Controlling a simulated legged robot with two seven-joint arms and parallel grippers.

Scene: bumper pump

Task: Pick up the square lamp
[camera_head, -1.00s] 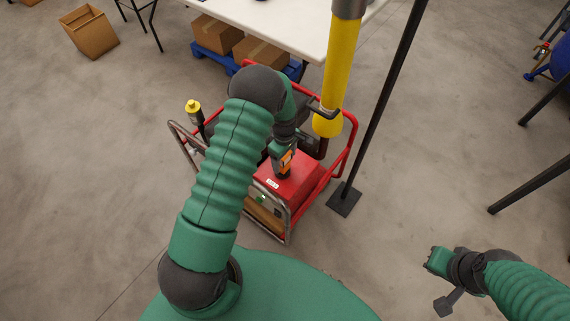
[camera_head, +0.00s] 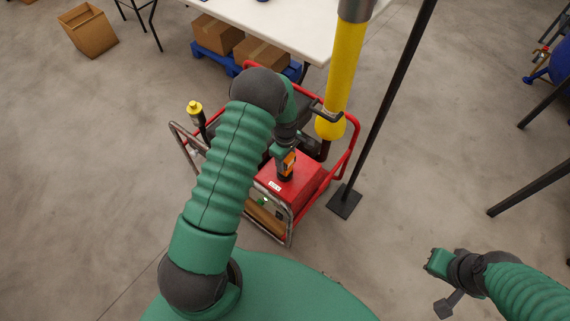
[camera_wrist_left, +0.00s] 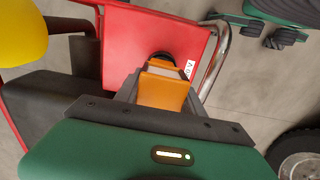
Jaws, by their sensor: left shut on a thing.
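The square lamp (camera_head: 287,166), orange with a dark end, stands on top of the red box of the pump cart (camera_head: 300,182). My left gripper (camera_head: 284,155) is over it and shut on it. In the left wrist view the lamp (camera_wrist_left: 163,92) shows as an orange block between the two dark fingers, with its dark round end toward the red surface. I cannot tell whether it touches that surface. My right gripper (camera_head: 440,263) is at the lower right, away from the cart, and its jaws are not clear.
A yellow vertical pipe (camera_head: 342,80) rises at the cart's back right. A black post with a square foot (camera_head: 344,202) stands just right of the cart. A white table (camera_head: 275,28) is behind, with cardboard boxes (camera_head: 262,55) on a blue pallet below.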

